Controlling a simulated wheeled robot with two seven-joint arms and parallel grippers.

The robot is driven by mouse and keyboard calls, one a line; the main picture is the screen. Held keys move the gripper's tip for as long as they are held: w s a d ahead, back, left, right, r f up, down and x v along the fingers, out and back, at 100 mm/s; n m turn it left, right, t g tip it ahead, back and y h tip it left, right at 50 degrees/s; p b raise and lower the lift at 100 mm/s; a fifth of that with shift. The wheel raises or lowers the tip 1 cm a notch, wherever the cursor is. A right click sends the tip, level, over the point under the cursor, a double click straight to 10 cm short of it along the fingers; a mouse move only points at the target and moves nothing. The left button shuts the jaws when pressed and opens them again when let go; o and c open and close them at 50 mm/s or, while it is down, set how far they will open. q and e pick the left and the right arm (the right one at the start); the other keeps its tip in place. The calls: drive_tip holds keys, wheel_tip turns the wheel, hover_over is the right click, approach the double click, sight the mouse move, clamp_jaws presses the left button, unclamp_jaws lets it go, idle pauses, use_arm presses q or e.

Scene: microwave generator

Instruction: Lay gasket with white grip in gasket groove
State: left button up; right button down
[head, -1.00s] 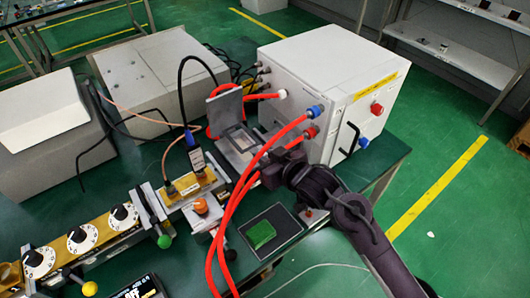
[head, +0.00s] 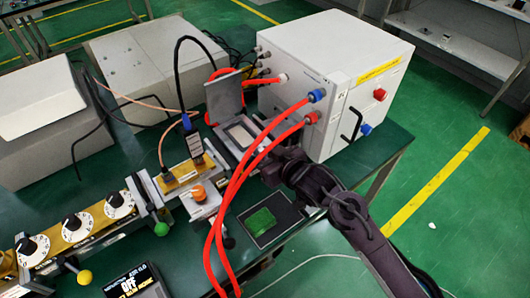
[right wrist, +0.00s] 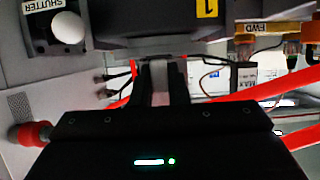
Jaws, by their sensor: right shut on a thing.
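My right gripper (head: 268,174) is beside a grey fixture (head: 222,142) with a raised plate (head: 223,98) and a pale rectangular area on its bed. In the right wrist view my right gripper (right wrist: 160,82) has its fingers close together on a narrow pale thing (right wrist: 160,88). I take this to be the gasket's white grip, but its lower part and any gasket ring are hidden. I cannot make out the gasket groove clearly; it may be in the fixture's bed. The gripper appears apart from the bed in the head view. My left gripper is not in view.
Red hoses (head: 232,185) run from the white cabinet (head: 335,85) past my right gripper. An orange knob (head: 198,192) and a black cable (head: 180,75) stand to the left.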

drive_tip(key=c, duration=1.3)
unclamp_jaws()
drive_tip(key=shift+c, duration=0.2)
drive_tip(key=shift+s, duration=0.1)
drive_tip(key=v, duration=0.7)
drive_tip(key=shift+s+d+b, duration=0.25)
drive_tip(key=shift+s+b, duration=0.05)
drive_tip(key=shift+b, duration=0.15)
